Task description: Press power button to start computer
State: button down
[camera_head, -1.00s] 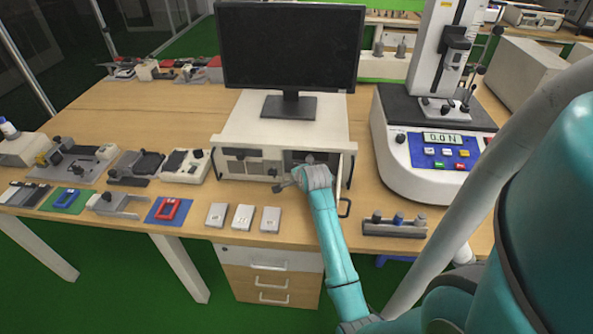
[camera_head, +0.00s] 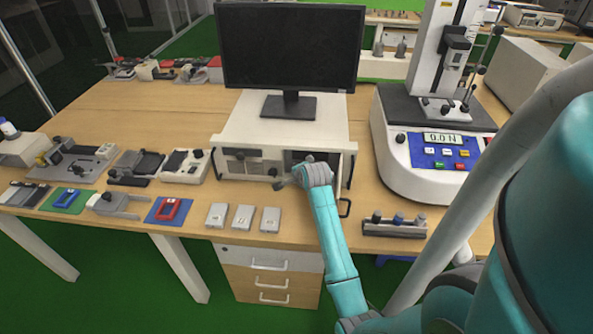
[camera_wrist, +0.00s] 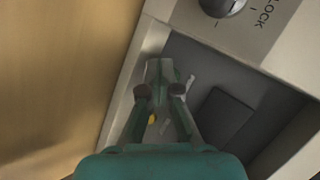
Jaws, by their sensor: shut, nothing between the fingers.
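The computer is a white box-shaped case (camera_head: 235,134) under a black monitor (camera_head: 290,48) with a dark screen. The right part of its front is an open dark recess (camera_wrist: 215,75). My gripper (camera_head: 281,185) is at the case's front, beside this recess. In the wrist view my gripper (camera_wrist: 161,70) is shut and empty, its fingertips over the recess near its pale edge. A small yellow round part (camera_wrist: 152,119) shows between the fingers, partly hidden. I cannot tell whether it is the power button, or whether the fingertips touch anything.
A black knob (camera_wrist: 222,4) marked LOCK sits on the panel beside the recess. Three small white boxes (camera_head: 243,217) lie in front of the case. A force tester (camera_head: 405,155) stands to the right. A small rack (camera_head: 394,227) is at the table's front edge.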

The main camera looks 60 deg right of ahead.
jog(key=shift+a, duration=0.1)
dwell(0.5)
jog(key=shift+s+a, duration=0.2)
jog(key=shift+a, duration=0.15)
jog(key=shift+s+a, duration=0.4)
jog(key=shift+a, duration=0.55)
jog(key=shift+s+a, duration=0.35)
jog(key=shift+a, duration=0.55)
jog(key=shift+s+a, duration=0.4)
jog(key=shift+a, duration=0.55)
